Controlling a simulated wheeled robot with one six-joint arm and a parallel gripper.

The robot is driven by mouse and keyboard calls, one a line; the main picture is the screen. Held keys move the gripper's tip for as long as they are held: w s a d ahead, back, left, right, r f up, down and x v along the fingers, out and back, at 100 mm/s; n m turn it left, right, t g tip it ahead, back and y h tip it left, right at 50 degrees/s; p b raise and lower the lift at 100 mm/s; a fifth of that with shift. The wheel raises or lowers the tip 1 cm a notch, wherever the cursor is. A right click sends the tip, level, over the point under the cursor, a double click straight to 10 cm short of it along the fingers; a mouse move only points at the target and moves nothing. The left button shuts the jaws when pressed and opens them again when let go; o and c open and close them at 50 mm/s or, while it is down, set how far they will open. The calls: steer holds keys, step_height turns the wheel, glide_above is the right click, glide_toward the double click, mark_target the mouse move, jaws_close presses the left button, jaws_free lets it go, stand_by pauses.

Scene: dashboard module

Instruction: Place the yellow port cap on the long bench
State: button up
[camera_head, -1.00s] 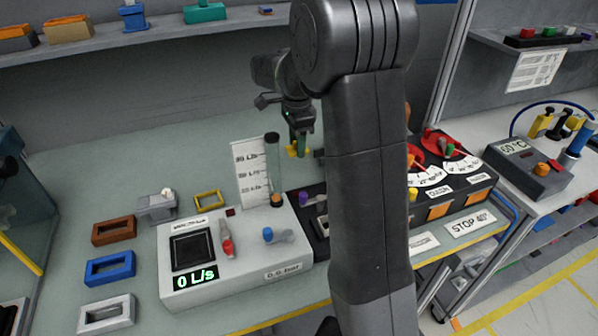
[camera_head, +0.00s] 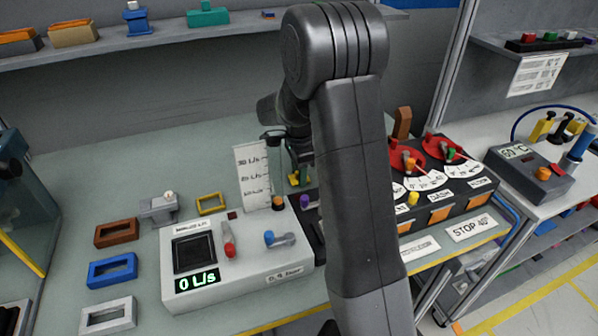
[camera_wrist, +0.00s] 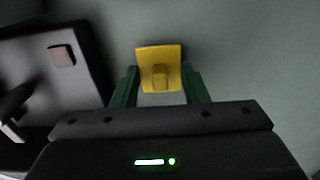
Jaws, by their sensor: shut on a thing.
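The yellow port cap (camera_wrist: 159,62) is a flat yellow square with a small raised knob, held between the green fingers of my gripper (camera_wrist: 160,80). In the head view my gripper (camera_head: 300,178) and the cap (camera_head: 293,180) are partly hidden behind my arm and the clear flow tube. The long bench (camera_head: 120,170) is the pale grey-green surface along the wall. In the wrist view its surface (camera_wrist: 255,75) lies beneath the cap. I cannot tell whether the cap touches the bench.
A white flow-meter box (camera_head: 240,258) with the upright clear tube (camera_head: 276,175) stands just left of my gripper. A black dial panel (camera_head: 440,185) is on the right. Yellow (camera_head: 211,203), brown (camera_head: 116,233) and blue (camera_head: 112,270) frames lie at left. The back of the bench is clear.

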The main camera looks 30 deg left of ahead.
steer(key=o, duration=0.9)
steer(key=shift+o, duration=0.2)
step_height(320, 180, up, 12)
steer(key=shift+r, duration=0.15)
